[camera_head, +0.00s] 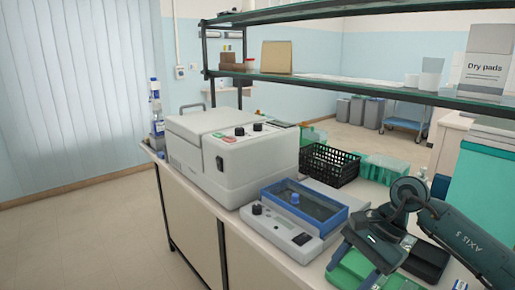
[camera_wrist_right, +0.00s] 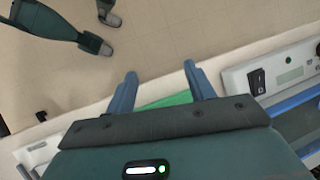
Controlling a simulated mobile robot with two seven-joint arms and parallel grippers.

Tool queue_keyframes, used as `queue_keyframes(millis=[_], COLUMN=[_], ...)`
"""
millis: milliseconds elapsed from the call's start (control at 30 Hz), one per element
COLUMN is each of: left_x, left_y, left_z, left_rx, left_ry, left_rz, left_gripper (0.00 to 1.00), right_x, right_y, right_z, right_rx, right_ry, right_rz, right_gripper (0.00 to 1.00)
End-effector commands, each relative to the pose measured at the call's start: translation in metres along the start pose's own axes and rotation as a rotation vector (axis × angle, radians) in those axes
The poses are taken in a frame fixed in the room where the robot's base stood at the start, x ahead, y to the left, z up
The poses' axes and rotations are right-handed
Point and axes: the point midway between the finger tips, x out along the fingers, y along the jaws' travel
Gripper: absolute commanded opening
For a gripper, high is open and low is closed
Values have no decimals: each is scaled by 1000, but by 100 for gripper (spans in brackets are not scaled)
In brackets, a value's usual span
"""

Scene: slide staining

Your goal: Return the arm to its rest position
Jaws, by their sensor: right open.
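My right arm comes in from the right in the head view, with its dark gripper body (camera_head: 378,243) over the near right part of the bench. In the right wrist view my right gripper (camera_wrist_right: 160,78) is open, with two blue-grey fingers apart and nothing between them. Behind the fingers lie a green object (camera_wrist_right: 168,99) and the bench edge, with floor beyond. My left gripper does not show clearly in either view.
A white device with a blue-rimmed basin (camera_head: 305,208) stands left of my right gripper, close by. Green trays (camera_head: 352,272) lie under it. A large white machine (camera_head: 230,150), a black basket (camera_head: 328,165) and an overhead shelf (camera_head: 345,84) are farther back. Floor at left is clear.

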Motion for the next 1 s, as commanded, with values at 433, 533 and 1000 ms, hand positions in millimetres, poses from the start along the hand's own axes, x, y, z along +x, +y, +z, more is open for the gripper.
queue_keyframes(millis=[433,533,1000], left_x=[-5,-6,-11], left_y=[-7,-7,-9], left_z=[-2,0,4], left_rx=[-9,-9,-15], left_ry=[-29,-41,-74], left_rz=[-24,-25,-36], left_gripper=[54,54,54], right_x=[51,53,195], right_y=[-40,-36,144], right_z=[155,128,24], right_rx=[1228,1649,-1465], right_ry=[-1495,-1813,1193], right_rz=[-154,-87,-187], right_gripper=[54,54,54])
